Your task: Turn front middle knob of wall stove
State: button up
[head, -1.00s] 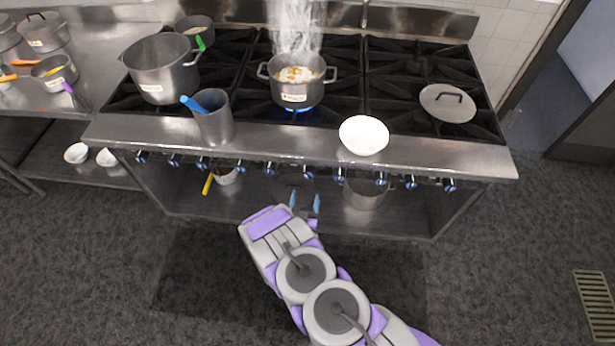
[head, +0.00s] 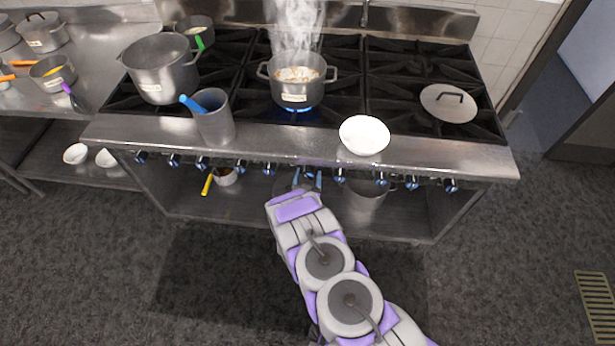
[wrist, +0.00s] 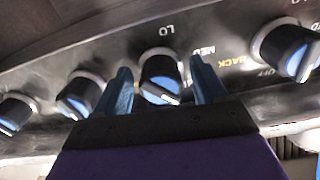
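The wall stove (head: 420,152) has a row of black-and-blue knobs along its front edge. My gripper (head: 308,176) is at this row, below the lit middle burner. In the wrist view, my gripper (wrist: 162,90) is open, with one blue finger on each side of a knob (wrist: 160,76). LO and MED are printed around that knob, and its white pointer mark faces down and slightly right. I cannot tell whether the fingers touch it. In the head view the same knob (head: 308,171) sits between the fingertips, partly hidden.
A steaming pot (head: 297,90) stands on the lit front middle burner. A white bowl (head: 364,135) and a grey utensil holder (head: 214,120) stand near the stove's front edge. Neighbouring knobs (wrist: 80,95) sit close on both sides. The floor in front is clear.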

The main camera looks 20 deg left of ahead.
jog(key=c, duration=0.9)
jog(key=shift+o, duration=0.2)
jog(key=shift+n, duration=0.3)
jog(key=n, duration=0.4)
jog(key=shift+d+n, duration=0.1)
jog(key=shift+n, duration=0.2)
jog(key=n, duration=0.4)
jog(key=shift+n, duration=0.3)
jog(key=n, duration=0.3)
jog(key=n+b, duration=0.1)
jog(key=n, duration=0.3)
jog(key=shift+d+r, duration=0.1)
jog(key=shift+r, duration=0.1)
jog(key=n+b, duration=0.2)
jog(key=n, duration=0.4)
jog(key=shift+r+n, duration=0.1)
jog(key=shift+n, duration=0.3)
